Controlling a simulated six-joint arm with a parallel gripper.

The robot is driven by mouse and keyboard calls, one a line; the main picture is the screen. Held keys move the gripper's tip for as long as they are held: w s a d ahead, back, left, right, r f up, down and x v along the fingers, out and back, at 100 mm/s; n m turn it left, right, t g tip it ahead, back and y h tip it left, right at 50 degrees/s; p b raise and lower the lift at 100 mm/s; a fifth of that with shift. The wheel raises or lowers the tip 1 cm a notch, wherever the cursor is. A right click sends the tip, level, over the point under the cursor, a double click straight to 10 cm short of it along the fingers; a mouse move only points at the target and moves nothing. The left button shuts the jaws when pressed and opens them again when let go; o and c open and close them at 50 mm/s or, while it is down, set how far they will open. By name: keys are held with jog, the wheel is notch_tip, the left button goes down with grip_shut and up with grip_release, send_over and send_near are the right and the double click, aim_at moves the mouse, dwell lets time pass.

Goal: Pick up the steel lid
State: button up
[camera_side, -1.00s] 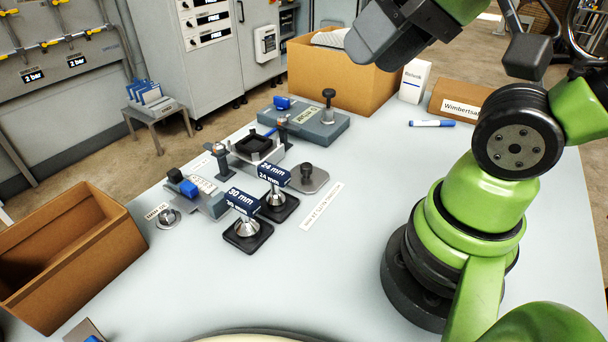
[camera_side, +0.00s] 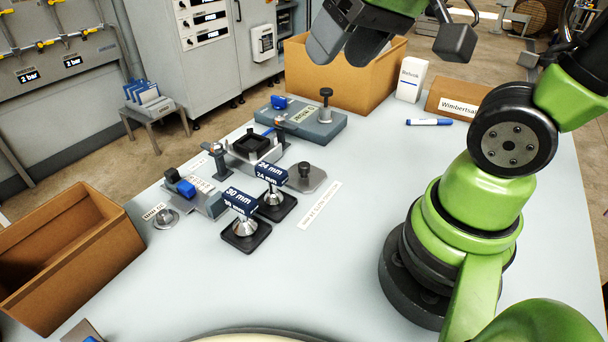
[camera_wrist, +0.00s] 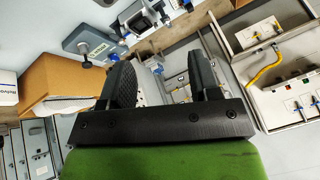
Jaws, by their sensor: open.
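The steel lid (camera_side: 306,179) is a flat grey plate with a dark round knob on top. It lies on the pale table right of the black square fixture (camera_side: 250,145), in the side view. My gripper (camera_side: 347,45) is high at the top of the side view, in front of the cardboard box, well above and apart from the lid. Its two dark fingers are spread with nothing visible between them; they also show in the wrist view (camera_wrist: 163,75). I cannot make out the lid clearly in the wrist view.
Two stands with blue 30 mm (camera_side: 240,230) and 24 mm (camera_side: 272,200) tags stand left of the lid. A grey-blue device (camera_side: 315,128) with an upright knob is behind it. Cardboard boxes stand at the back (camera_side: 310,75) and left (camera_side: 70,250). The front middle of the table is clear.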

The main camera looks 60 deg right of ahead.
jog(key=w+d+f+g+h, duration=0.1)
jog(key=w+d+f+g, duration=0.2)
jog(key=w+d+f, duration=0.45)
jog(key=n+g, duration=0.2)
send_over(304, 164)
jog(key=f, duration=1.6)
jog(key=shift+s+a, duration=0.2)
jog(key=shift+s, duration=0.2)
jog(key=shift+w+d+f, duration=0.1)
jog(key=shift+w+f, duration=0.1)
jog(key=shift+f, duration=1.2)
jog(key=shift+w+d+f, duration=0.1)
jog(key=shift+w+f, duration=0.1)
jog(key=shift+f, duration=1.15)
grip_shut()
jog(key=shift+r, duration=0.1)
